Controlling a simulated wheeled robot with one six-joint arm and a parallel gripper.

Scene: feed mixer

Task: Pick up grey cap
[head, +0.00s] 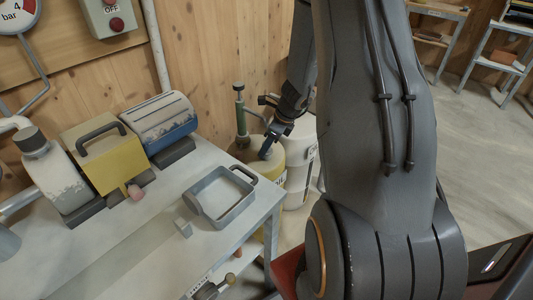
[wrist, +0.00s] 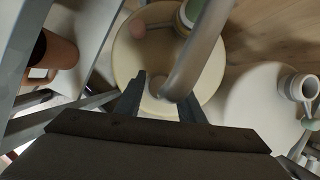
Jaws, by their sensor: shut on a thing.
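My gripper (head: 276,135) reaches down over the top of a yellow drum (head: 270,174) beside the bench's right end. In the wrist view its two fingers (wrist: 160,103) stand a little apart over the drum's pale round top (wrist: 130,60), shut on the grey cap (wrist: 157,100). The cap shows only faintly between the fingertips, low on the drum's top. I cannot tell whether it is clear of the drum. A grey curved pipe (wrist: 200,52) passes close in front of the fingers and hides part of that spot.
A green pump (head: 241,118) stands on the drum, joined to the pipe. A white drum (head: 299,165) is close on the right. The bench (head: 130,240) holds a grey tray (head: 222,207), a yellow box (head: 98,150) and a blue unit (head: 160,120). Open floor lies right.

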